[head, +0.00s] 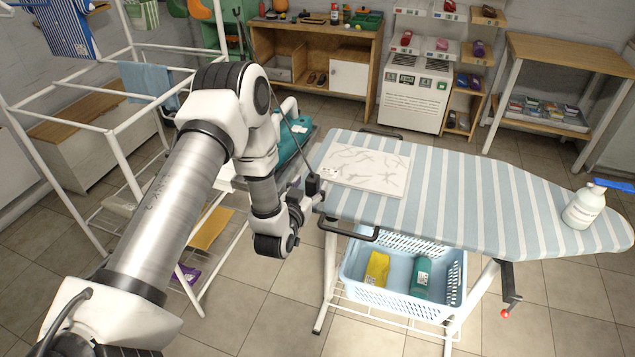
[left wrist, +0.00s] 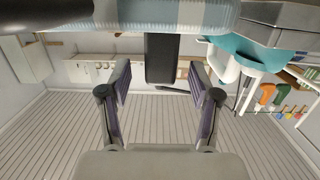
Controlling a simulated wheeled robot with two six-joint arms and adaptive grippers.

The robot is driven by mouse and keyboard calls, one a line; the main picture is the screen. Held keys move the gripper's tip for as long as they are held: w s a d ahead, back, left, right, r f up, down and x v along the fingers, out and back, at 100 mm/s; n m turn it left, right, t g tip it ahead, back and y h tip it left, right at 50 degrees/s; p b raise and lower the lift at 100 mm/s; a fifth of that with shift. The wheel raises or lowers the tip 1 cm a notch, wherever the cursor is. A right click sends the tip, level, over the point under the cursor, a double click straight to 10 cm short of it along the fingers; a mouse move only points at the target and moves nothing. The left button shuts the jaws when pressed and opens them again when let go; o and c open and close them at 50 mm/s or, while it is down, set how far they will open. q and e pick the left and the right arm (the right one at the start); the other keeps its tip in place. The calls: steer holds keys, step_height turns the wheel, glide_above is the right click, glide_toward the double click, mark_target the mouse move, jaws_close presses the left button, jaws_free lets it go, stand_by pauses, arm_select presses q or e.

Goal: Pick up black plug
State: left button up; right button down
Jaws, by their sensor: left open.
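The black plug (head: 313,185) hangs off the left end of the striped ironing board (head: 465,190), on a dark cord running up and left. In the left wrist view a black block that looks like the plug (left wrist: 160,60) stands between the fingertips, with a gap on each side. My left gripper (head: 309,199) is at the plug, partly hidden by its own wrist in the head view. It is open and empty, with both fingers spread in the left wrist view (left wrist: 160,85). My right gripper is not seen.
A teal iron (head: 291,138) stands left of the board, partly behind my left arm. A white patterned sheet (head: 366,169) and a pump bottle (head: 583,207) lie and stand on the board. A blue basket (head: 405,300) sits below. A white rack (head: 110,130) is left.

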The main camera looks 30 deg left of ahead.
arm_select(q)
steer(key=shift+w, duration=0.95)
steer(key=shift+w+a+f, duration=0.2)
steer(key=shift+w+a, duration=0.1)
steer(key=shift+w, duration=0.1)
jaws_close()
